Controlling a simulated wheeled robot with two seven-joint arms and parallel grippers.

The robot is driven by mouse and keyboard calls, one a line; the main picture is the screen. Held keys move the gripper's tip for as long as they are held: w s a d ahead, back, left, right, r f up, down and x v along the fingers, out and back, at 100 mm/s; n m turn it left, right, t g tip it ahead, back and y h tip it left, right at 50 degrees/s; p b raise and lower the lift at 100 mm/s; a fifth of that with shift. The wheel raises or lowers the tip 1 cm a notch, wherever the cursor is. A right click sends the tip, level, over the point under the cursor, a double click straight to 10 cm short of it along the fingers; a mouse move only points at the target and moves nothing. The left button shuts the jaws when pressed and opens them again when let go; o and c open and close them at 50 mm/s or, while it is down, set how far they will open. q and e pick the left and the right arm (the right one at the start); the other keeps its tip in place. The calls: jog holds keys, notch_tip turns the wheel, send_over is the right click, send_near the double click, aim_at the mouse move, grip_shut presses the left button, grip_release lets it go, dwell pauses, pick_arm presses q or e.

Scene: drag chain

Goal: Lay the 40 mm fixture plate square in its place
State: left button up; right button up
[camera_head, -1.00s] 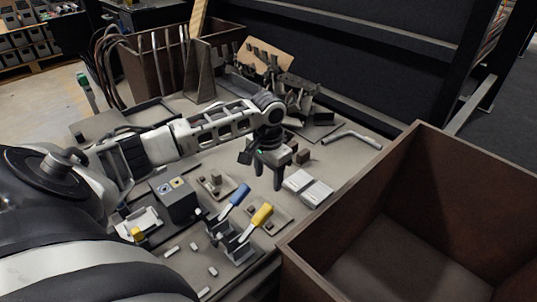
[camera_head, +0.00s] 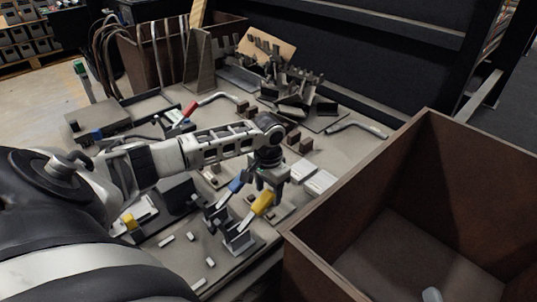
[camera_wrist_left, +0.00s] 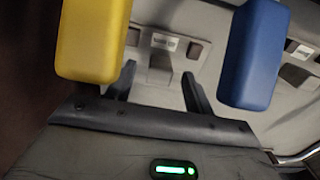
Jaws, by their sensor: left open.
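My left gripper (camera_head: 265,192) points down behind the blue and yellow clamp handles, over the near part of the bench. In the left wrist view its two dark fingers (camera_wrist_left: 157,90) are apart. A grey block (camera_wrist_left: 160,68) shows between them, in front of a pale plate (camera_wrist_left: 178,45) with a small label; I see no contact. A similar plate with a block (camera_wrist_left: 300,50) lies at the right of that view. In the head view the gripper and handles partly hide a plate (camera_head: 283,211). I cannot tell which plate is the 40 mm one. My right gripper is not in view.
Toggle clamps with a blue handle (camera_head: 238,181) and a yellow handle (camera_head: 262,204) stand close to the gripper. Two white plates (camera_head: 320,181) lie to its right. A large brown bin (camera_head: 305,262) stands at the right. Small white pieces (camera_head: 190,237) lie at the front.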

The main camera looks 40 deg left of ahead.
pick_arm(q)
grip_shut()
jog(key=shift+r, duration=0.1)
